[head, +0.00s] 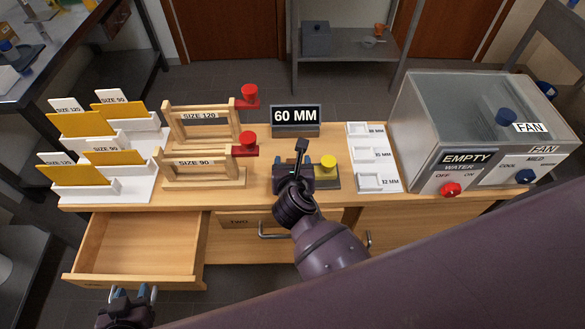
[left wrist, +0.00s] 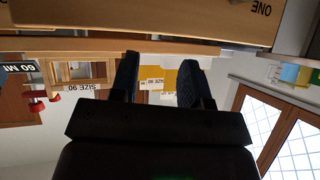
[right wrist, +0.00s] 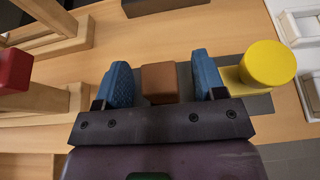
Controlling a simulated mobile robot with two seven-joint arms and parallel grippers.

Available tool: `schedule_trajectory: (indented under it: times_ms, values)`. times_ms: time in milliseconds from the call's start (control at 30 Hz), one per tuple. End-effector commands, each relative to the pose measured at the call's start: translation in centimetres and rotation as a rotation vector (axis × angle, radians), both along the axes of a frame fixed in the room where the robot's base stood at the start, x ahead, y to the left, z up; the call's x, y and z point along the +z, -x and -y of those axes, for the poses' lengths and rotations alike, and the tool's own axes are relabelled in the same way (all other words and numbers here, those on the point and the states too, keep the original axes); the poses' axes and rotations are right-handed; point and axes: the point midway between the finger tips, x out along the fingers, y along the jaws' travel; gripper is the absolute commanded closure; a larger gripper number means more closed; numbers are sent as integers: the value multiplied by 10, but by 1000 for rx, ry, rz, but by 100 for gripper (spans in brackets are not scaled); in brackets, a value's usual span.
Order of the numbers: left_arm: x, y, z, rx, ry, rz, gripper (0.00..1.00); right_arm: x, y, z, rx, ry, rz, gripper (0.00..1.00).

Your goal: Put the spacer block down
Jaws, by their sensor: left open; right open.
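The spacer block (right wrist: 158,83) is a small brown block in the right wrist view. It sits between the two blue fingers of my right gripper (right wrist: 163,84), with a gap on each side. My right gripper (head: 298,172) is open over the middle of the bench in the head view, beside a yellow knob (head: 328,163); there the block is hidden behind the gripper. Under the block a dark grey plate (right wrist: 258,104) shows in the right wrist view. My left gripper (head: 134,295) is open and empty, low at the left, in front of the open drawer.
A white tray (head: 386,185) with labelled recesses lies right of the yellow knob (right wrist: 267,65). A "60 MM" sign (head: 295,116) stands behind. Wooden frames (head: 203,183) with red knobs stand left. A clear tank (head: 440,110) is at right. The drawer (head: 140,250) stands open.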

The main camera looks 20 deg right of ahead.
Motion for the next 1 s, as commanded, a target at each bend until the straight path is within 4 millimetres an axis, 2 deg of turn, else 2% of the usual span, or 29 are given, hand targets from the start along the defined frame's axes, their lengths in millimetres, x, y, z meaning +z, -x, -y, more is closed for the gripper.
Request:
schedule_trajectory:
  times_ms: [200,233,500,600,833,1000]
  values:
    - [0,0,0,0,0,0,57,0,-1,0,0,0,0,36]
    - [0,0,0,0,0,0,57,0,-1,0,0,0,0,39]
    - [0,0,0,0,0,1,57,0,-1,0,0,0,0,81]
    - [0,0,0,0,0,1,57,0,-1,0,1,0,0,93]
    - [1,0,0,-1,-1,1,57,2,-1,0,1,0,1,93]
    - [6,0,0,-1,-1,0,57,20,-1,0,-1,-1,4,93]
